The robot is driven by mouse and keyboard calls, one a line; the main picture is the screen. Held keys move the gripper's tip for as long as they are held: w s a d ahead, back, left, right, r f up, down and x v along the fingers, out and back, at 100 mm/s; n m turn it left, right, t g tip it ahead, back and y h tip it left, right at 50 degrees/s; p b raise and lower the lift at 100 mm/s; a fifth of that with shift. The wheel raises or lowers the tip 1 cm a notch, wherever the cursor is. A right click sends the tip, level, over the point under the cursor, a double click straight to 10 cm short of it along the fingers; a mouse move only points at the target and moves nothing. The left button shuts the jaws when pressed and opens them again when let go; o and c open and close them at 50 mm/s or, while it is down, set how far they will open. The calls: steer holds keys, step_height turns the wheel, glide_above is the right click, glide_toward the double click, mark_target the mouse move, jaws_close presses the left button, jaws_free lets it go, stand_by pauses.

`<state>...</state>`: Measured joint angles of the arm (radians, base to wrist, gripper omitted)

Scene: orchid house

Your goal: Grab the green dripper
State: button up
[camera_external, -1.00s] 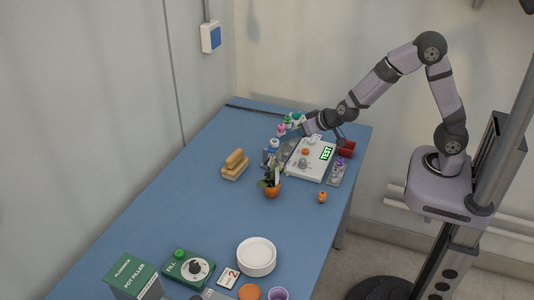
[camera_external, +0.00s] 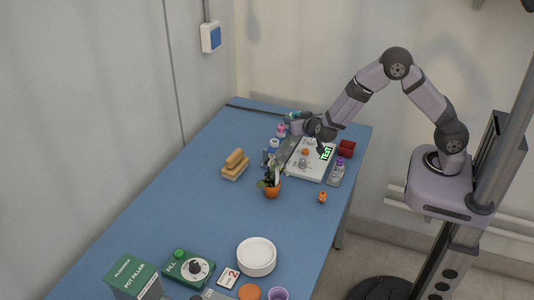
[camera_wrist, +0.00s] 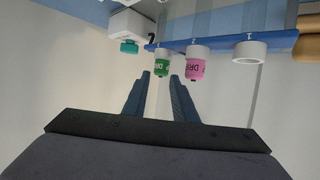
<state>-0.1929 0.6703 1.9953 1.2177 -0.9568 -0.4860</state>
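In the external view my gripper (camera_external: 294,124) is at the back of the blue table, by the small bottles, and mostly hides the green dripper there. The pink dripper (camera_wrist: 196,66) stands close beside the green one; it also shows in the external view (camera_external: 281,130).
A white box with a teal cap (camera_wrist: 129,46) is close on the other side of the green dripper. The white device with a TEST display (camera_external: 312,172) lies under my arm. A potted orchid (camera_external: 272,188) stands in front.

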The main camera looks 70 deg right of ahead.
steer(key=shift+p+x, duration=0.95)
steer(key=shift+x, duration=1.8)
steer(key=shift+a, duration=0.1)
steer(key=shift+c, duration=0.3)
jaws_close()
